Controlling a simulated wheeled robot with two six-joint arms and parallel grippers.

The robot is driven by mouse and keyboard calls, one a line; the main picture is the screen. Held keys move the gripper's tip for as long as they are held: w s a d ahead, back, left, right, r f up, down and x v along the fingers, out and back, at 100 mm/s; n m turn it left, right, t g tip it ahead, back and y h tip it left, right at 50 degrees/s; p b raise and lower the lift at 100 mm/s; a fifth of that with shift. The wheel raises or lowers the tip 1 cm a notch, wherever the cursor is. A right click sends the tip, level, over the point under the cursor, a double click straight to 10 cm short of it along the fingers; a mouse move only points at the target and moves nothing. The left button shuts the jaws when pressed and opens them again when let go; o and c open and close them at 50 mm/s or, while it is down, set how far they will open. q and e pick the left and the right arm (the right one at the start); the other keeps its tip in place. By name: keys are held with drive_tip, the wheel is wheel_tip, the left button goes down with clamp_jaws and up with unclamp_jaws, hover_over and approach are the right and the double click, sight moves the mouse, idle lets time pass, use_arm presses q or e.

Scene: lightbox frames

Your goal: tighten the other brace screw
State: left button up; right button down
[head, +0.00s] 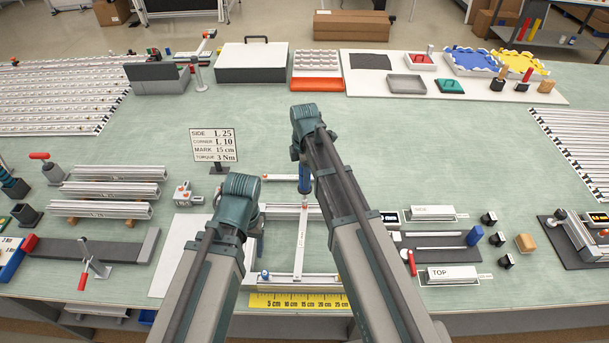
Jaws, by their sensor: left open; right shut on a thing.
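The brace (301,240) is a light metal bar that runs front to back across a frame of metal profiles (322,278). My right gripper (304,160) is shut on a blue-handled driver (305,181), which stands upright over the brace's far end. The screw there is hidden under the driver, and I cannot tell if the tip touches it. The brace's near end (298,276) lies on the near profile; its screw is too small to make out. My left gripper (257,228) is open at the frame's left side, mostly hidden by its own wrist.
A yellow ruler (298,301) lies along the table's front edge. A sign (214,146) stands behind my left arm. Profiles on supports (110,190) are at left. Labelled trays (450,275) and small black blocks are at right.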

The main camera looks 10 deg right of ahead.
drive_tip(key=shift+f+b, duration=1.15)
drive_tip(key=shift+f, duration=0.05)
idle(0.6)
drive_tip(key=shift+r, duration=0.1)
idle(1.8)
drive_tip(key=shift+r+p, duration=2.5)
drive_tip(key=shift+p, duration=0.05)
drive_tip(key=shift+f, duration=0.1)
